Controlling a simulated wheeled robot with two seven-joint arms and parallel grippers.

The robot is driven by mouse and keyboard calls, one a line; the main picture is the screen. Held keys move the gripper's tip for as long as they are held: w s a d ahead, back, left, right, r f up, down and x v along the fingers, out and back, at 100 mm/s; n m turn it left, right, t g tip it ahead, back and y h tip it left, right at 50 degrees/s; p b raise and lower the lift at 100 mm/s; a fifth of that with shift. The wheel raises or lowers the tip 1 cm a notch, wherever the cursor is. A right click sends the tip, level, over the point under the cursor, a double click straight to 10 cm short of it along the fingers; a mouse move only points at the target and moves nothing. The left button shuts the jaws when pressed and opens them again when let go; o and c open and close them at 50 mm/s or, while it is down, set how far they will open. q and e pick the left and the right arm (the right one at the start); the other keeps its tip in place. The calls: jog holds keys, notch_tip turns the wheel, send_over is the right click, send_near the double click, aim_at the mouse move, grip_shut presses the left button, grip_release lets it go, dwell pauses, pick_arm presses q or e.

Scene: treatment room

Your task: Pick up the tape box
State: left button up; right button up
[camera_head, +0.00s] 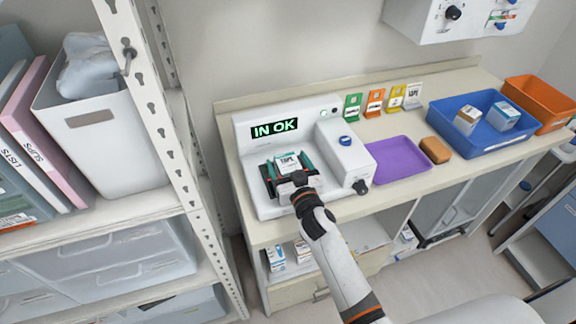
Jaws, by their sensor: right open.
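The tape box (287,161), small and white with dark lettering on top, sits in the bay of a white device (262,205) on the counter. The device's display (274,128) reads "IN OK". My right gripper (288,172) reaches in from the front, above the bay. Its jaws are open, with teal-and-dark fingers to the left and right of the tape box. I cannot tell whether they touch it. The gripper hides the near part of the box. My left gripper is not in view.
A purple tray (398,160) and a brown block (435,150) lie right of the device. A blue bin (482,150) holds two small boxes; an orange bin (540,100) stands behind it. Colored cards, one marked TAPE (413,95), line the back. A metal shelf (185,150) stands close on the left.

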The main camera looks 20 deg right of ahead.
jog(key=shift+w, duration=0.8)
jog(key=shift+s, duration=0.1)
jog(key=shift+c, duration=0.7)
jog(key=shift+r, duration=0.1)
jog(key=c, duration=1.1)
